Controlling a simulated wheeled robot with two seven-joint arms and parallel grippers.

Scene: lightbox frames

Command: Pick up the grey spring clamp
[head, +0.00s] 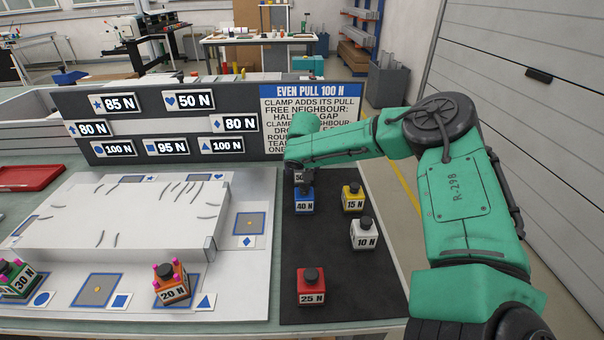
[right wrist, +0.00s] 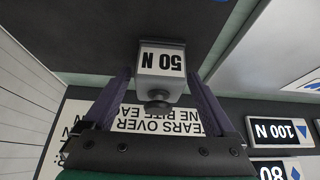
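The grey spring clamp (head: 299,177), labelled 50 N, stands at the back of the black mat, partly hidden behind the blue clamp and under my right gripper. In the right wrist view the grey clamp (right wrist: 161,62) appears upside down, its dark knob towards me. My right gripper (right wrist: 160,78) has its two purple fingers on either side of the clamp, close to its sides. The fingers look open; contact is hard to tell. In the head view the fingers of my right gripper are mostly hidden. My left gripper is not in view.
The blue 40 N clamp (head: 304,201) stands just in front of the grey one. Yellow (head: 352,198), white (head: 364,234) and red (head: 311,287) clamps share the black mat (head: 345,302). The sign board (head: 215,125) rises close behind. A white frame panel (head: 120,218) lies left.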

